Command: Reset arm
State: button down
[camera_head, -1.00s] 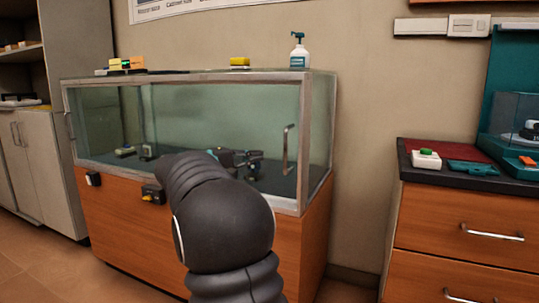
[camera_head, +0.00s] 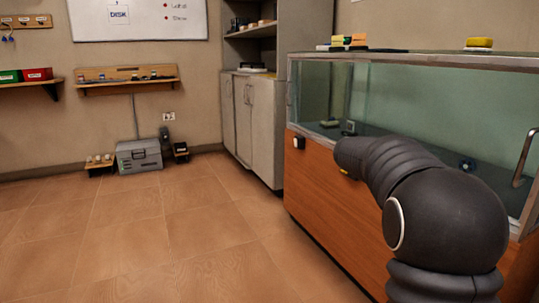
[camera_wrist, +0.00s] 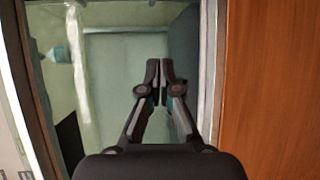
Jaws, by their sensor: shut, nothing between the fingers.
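My gripper (camera_wrist: 161,72) shows in the wrist view with its two dark fingers together and nothing between them. It is in front of the glass of the display case, whose wooden lower panel (camera_wrist: 266,90) fills the right of that view. In the head view my black arm bends across the right side, in front of the display case (camera_head: 330,180). The gripper itself is hidden behind my arm there.
The open tiled floor (camera_head: 150,235) is clear at left and centre. A grey cabinet (camera_head: 258,120) stands beyond the case. A grey toolbox (camera_head: 139,156) sits by the far wall, under a wooden shelf (camera_head: 125,82). A yellow item (camera_head: 479,43) lies on the case top.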

jog(key=s+a+f+n+t+y, duration=0.1)
jog(key=s+a+f+y, duration=0.1)
jog(key=f, duration=0.4)
jog(key=s+a+f+n+y, duration=0.1)
jog(key=s+a+f+y, duration=0.15)
jog(key=f, duration=0.25)
jog(key=s+a+f+t+y+p, duration=0.2)
jog(key=s+a+f+y, duration=0.3)
jog(key=a, duration=0.3)
jog(key=s+a+r+t+y+p, duration=0.2)
jog(key=s+a+r+y+p, duration=0.1)
jog(key=s+a, duration=0.5)
jog(key=s+a+r+m+t+y+p, duration=0.1)
jog(key=s+a+r+t+y+p, duration=0.1)
jog(key=s+a, duration=0.6)
jog(key=shift+s+r+t+y+p, duration=0.4)
jog(key=shift+s+r+y+p, duration=0.2)
jog(key=shift+s+r+y, duration=0.2)
